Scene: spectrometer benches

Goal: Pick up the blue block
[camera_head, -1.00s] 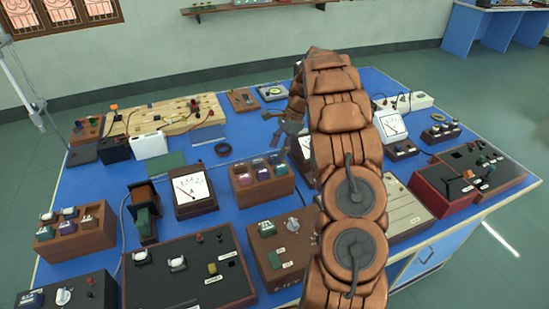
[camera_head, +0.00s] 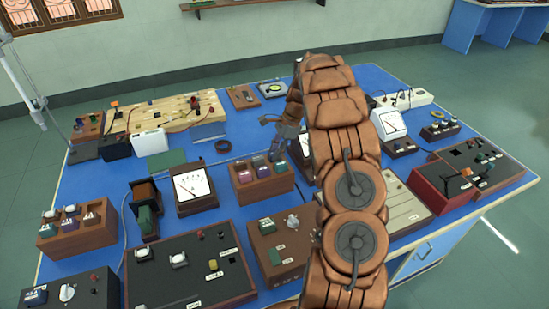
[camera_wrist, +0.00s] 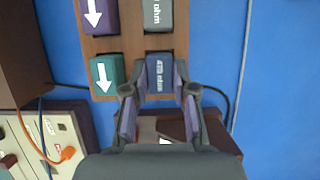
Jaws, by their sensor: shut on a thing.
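The blue block (camera_wrist: 160,72), with white lettering, is in the wrist view, between the fingers of my gripper (camera_wrist: 159,90). The fingers are shut on its sides. It is at the lower right corner of a brown wooden holder (camera_wrist: 130,46); I cannot tell whether it is seated or slightly raised. In the head view my gripper (camera_head: 280,150) is at the back right of this holder (camera_head: 266,192), and the fingers and arm partly hide the block there.
Beside it in the holder are a teal block (camera_wrist: 107,73), a purple block (camera_wrist: 97,16) and a grey-green block (camera_wrist: 158,14). A meter (camera_head: 192,188) stands left of the holder. Bare blue tabletop (camera_wrist: 285,80) lies right of it.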

